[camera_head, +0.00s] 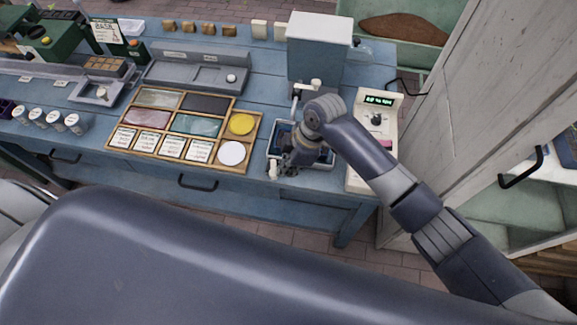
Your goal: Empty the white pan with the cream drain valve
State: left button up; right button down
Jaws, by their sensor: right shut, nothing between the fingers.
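The white pan (270,148) sits on the blue table below a white boxy tank. Dark blue shows inside the pan, but I cannot tell whether it is liquid. A cream piece, apparently the drain valve (273,171), is at the pan's front left corner. My right gripper (290,166) points down over the front of the pan, just right of the cream piece. It is shut and empty, and I cannot tell whether it touches the pan or valve. My right arm hides much of the pan's inside. My left gripper is not in view.
The white tank (318,40) stands behind the pan. A cream device with a green display (379,100) is to the right, near a tall pale cabinet door (470,130). A wooden compartment tray (248,162) lies close on the left. White-lidded jars (55,120) stand far left.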

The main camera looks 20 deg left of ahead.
jog(key=shift+f, duration=0.1)
dwell(0.5)
jog(key=shift+w+a+b, duration=0.3)
jog(key=shift+a+b, duration=0.15)
jog(key=shift+b, duration=0.15)
jog(key=shift+w+a, duration=0.15)
jog(key=shift+w, duration=0.05)
